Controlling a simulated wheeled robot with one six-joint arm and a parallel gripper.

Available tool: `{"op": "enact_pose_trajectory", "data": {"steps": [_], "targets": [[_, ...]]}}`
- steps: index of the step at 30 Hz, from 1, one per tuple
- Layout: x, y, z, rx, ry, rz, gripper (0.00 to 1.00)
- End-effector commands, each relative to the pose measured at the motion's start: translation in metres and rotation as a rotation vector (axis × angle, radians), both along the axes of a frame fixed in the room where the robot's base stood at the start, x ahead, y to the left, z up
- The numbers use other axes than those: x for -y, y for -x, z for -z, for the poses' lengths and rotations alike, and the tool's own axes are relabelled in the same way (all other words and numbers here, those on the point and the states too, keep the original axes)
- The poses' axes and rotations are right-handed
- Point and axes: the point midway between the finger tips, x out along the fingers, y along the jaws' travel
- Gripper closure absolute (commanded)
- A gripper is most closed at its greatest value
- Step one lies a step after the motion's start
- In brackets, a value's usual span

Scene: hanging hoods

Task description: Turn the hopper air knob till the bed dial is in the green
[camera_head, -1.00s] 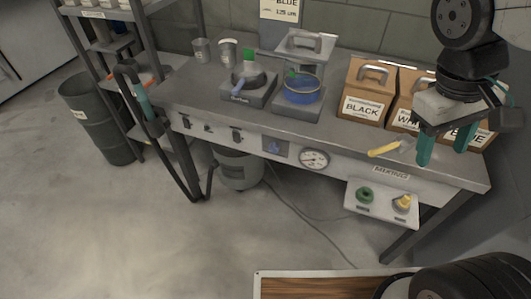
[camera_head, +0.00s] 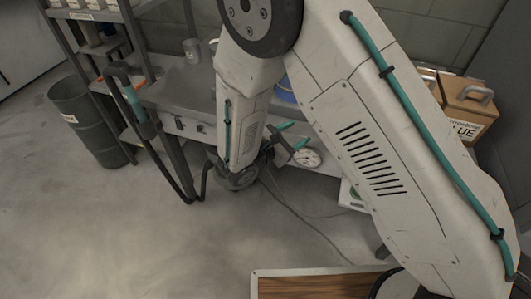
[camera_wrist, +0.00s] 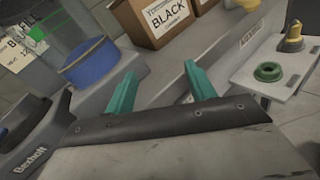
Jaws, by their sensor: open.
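A round white dial (camera_head: 307,158) is on the bench's front face in the head view; its needle and any green band are too small to read. I cannot tell which is the hopper air knob. In the head view my arm hides most of the panel. My gripper (camera_head: 293,134) is open and empty, its teal fingers close to the dial. In the wrist view my gripper (camera_wrist: 160,88) is left of the panel, apart from both knobs.
A blue round vessel (camera_wrist: 88,62) and a box marked BLACK (camera_wrist: 155,20) stand on the bench. A shelf rack (camera_head: 130,50) and a dark bin (camera_head: 90,120) are at the left. A cable lies on the floor; the floor in front is largely clear.

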Motion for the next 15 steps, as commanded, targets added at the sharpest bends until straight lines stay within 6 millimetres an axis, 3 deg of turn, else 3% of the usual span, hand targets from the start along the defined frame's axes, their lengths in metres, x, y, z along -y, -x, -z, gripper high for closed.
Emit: {"op": "enact_pose_trajectory", "data": {"steps": [1, 3, 9, 15], "targets": [[-0.019, -0.001, 0.025, -0.018, 0.050, -0.086, 0.45], [-0.041, -0.002, 0.052, -0.033, 0.102, -0.194, 0.45], [-0.092, 0.007, 0.120, -0.066, 0.211, -0.450, 0.45], [-0.110, 0.013, 0.148, -0.077, 0.248, -0.555, 0.45]]}}
